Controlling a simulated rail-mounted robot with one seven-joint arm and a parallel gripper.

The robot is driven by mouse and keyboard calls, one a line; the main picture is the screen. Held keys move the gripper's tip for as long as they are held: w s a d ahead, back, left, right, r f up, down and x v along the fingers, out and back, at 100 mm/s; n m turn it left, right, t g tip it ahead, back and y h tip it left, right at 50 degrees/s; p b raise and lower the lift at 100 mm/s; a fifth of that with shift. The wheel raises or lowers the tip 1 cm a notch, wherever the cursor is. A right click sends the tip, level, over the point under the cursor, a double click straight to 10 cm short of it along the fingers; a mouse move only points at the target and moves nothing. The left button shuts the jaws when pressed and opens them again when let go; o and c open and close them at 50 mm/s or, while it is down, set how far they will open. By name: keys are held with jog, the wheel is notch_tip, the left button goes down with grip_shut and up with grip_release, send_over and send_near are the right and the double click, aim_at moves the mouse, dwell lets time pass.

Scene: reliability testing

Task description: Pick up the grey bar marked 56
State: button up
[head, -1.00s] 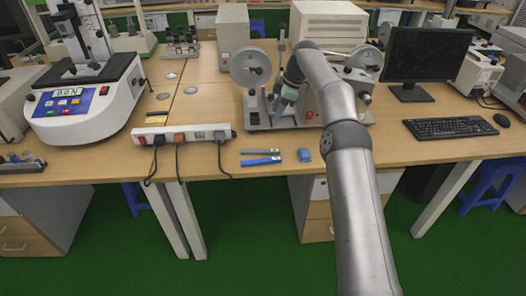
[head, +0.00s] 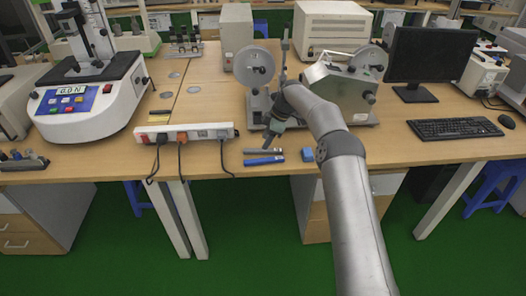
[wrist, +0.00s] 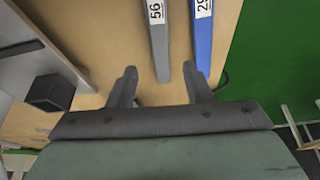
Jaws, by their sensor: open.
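The grey bar marked 56 (head: 264,151) lies on the table near its front edge. My gripper (wrist: 160,75) is open and empty. In the head view my gripper (head: 267,143) is over the table close to the grey bar.
A white power strip (head: 185,133) with cables is to the left. A machine with round discs (head: 253,67) stands behind. The table's front edge (head: 264,170) is close to the bars.

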aim_at(263, 151)
jog(key=x, duration=0.4)
jog(key=shift+d+f+p, duration=0.1)
jog(key=shift+p, duration=0.2)
grip_shut()
